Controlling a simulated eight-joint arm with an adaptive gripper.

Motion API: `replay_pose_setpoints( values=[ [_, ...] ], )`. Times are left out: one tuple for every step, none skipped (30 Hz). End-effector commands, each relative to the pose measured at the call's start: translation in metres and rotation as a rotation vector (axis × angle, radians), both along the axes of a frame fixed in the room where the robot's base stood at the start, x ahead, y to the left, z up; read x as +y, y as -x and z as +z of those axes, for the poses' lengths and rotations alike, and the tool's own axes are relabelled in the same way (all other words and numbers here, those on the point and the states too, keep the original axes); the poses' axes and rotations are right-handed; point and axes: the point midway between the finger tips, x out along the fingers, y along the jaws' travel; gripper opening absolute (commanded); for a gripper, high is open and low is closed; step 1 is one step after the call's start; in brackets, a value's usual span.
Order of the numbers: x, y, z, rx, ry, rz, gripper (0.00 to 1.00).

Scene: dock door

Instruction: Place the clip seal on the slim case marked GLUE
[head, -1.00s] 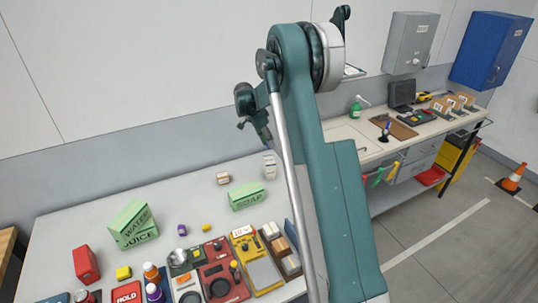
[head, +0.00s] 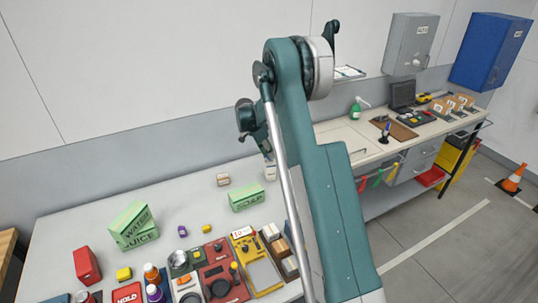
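Green slim cases lie on the near table. One marked WATER (head: 130,216) leans on one marked JUICE (head: 138,238), and another green case (head: 246,197) lies to their right, its label hard to read. I cannot make out a case marked GLUE. I cannot pick out the clip seal for sure; a small purple piece (head: 183,231) and a small yellow piece (head: 206,228) lie in front of the cases. What seems to be my gripper (head: 256,127) hangs left of my arm, above the table's back part. Its fingers are too small and partly hidden to read.
Red and yellow trays (head: 256,264), bottles (head: 152,273) and a red box (head: 87,264) crowd the table's front. Small tan blocks (head: 223,179) stand at the back. The table (head: 75,220) is bare at left. A workbench (head: 345,137) stands at right.

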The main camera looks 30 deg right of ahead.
Motion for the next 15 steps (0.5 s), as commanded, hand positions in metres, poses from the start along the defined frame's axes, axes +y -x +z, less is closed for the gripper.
replay_pose_setpoints(
  values=[
    [0.0,0.0,-0.0035,0.0,0.0,0.0,0.16],
    [0.0,0.0001,-0.0051,0.0,0.0,0.0,0.16],
    [0.0,0.0002,-0.0066,0.0,0.0,0.0,0.16],
    [-0.0001,0.0003,-0.0072,0.0,0.0,0.0,0.16],
    [0.0,0.0003,-0.0076,0.0,0.0,0.0,0.16],
    [0.0,0.0003,-0.0076,0.0,0.0,0.0,0.16],
    [0.0,0.0003,-0.0076,0.0,0.0,0.0,0.16],
    [0.0,0.0002,-0.0076,0.0,0.0,0.0,0.16],
    [0.0,0.0002,-0.0075,0.0,0.0,0.0,0.16],
    [0.0,0.0002,-0.0076,0.0,0.0,0.0,0.16],
    [0.0,0.0002,-0.0076,0.0,0.0,0.0,0.16],
    [0.0,0.0002,-0.0079,0.0,0.0,0.0,0.16],
    [0.0001,0.0002,-0.0085,0.0,0.0,0.0,0.16],
    [0.0,0.0002,-0.0092,0.0,0.0,0.0,0.16],
    [-0.0001,0.0002,-0.0104,0.0,0.0,0.0,0.16]
  ],
)
